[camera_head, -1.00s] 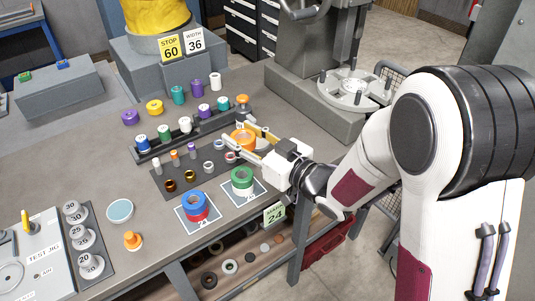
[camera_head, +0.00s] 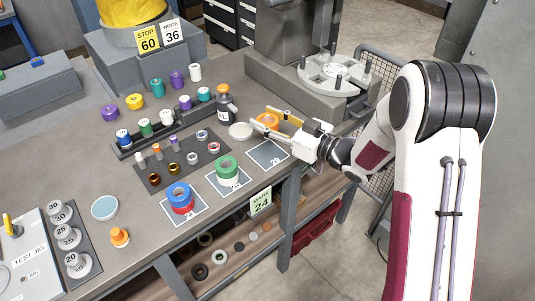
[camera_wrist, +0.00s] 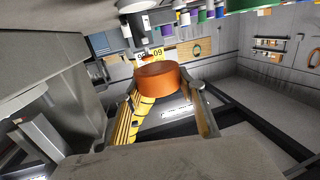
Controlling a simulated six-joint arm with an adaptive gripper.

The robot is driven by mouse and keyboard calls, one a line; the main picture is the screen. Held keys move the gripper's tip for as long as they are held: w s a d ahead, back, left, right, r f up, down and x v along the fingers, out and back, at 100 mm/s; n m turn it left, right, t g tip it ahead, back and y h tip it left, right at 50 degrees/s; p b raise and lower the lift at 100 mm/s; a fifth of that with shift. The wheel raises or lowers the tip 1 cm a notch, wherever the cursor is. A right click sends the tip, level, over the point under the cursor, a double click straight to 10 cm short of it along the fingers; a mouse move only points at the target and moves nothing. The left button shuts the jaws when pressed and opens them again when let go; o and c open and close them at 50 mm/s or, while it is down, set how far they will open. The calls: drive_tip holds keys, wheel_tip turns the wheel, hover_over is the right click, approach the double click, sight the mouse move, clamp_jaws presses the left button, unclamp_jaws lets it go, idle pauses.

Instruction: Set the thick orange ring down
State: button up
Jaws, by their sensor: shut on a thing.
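The thick orange ring (camera_head: 268,119) is held between the fingers of my gripper (camera_head: 279,123), beyond the empty mat in the head view. In the wrist view the ring (camera_wrist: 158,79) sits between the two fingertips, its smooth side facing the camera. Its height above the bench is hard to tell. The empty dark mat (camera_head: 268,154) with a white border lies in front of my gripper. The middle mat (camera_head: 238,186) carries a green ring (camera_head: 227,167) on a white one. The left mat (camera_head: 166,211) carries a blue ring (camera_head: 179,193) on a red one.
A pale round disc (camera_head: 240,131) and a dark bottle with an orange cap (camera_head: 225,106) stand left of my gripper. A rack of coloured spools (camera_head: 167,118) lies farther left. A machine with a round pegged table (camera_head: 334,75) stands behind. The bench edge is close in front.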

drive_tip(key=shift+f, duration=0.1)
idle(0.3)
hover_over(267, 154)
drive_tip(key=shift+f, duration=3)
drive_tip(key=shift+f, duration=1.85)
drive_tip(key=shift+f, duration=0.2)
drive_tip(key=o, duration=1.3)
drive_tip(key=shift+s+d+r, duration=0.1)
drive_tip(key=shift+d+r, duration=0.05)
drive_tip(key=v, duration=1.1)
drive_tip(key=shift+s+d, duration=0.25)
drive_tip(key=shift+d, duration=0.1)
